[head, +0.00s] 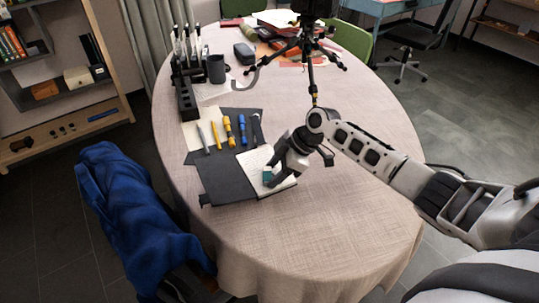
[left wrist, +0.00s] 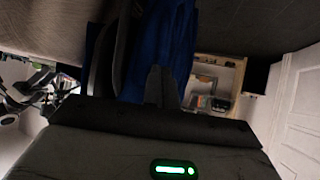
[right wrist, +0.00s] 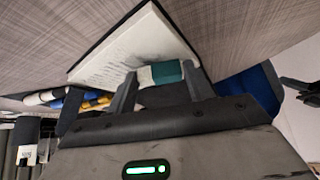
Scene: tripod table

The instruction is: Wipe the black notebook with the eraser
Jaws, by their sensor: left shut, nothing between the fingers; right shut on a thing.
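The notebook (head: 258,162) lies open on the table, its pale page up. In the right wrist view its page (right wrist: 125,55) shows grey scribbles and a black cover edge. My right gripper (head: 274,177) is over the near part of the notebook, shut on the teal-and-white eraser (right wrist: 160,73). The eraser's teal end (head: 267,175) shows at the page; whether it touches the paper I cannot tell. My left gripper (left wrist: 160,80) is shut and empty, away from the table near the blue cloth; it is not in the head view.
A black tripod (head: 309,75), a dark mug (head: 216,69) and a rack (head: 185,85) stand farther back. A blue cloth (head: 130,215) hangs over a chair at left. The near tabletop (head: 310,225) is clear.

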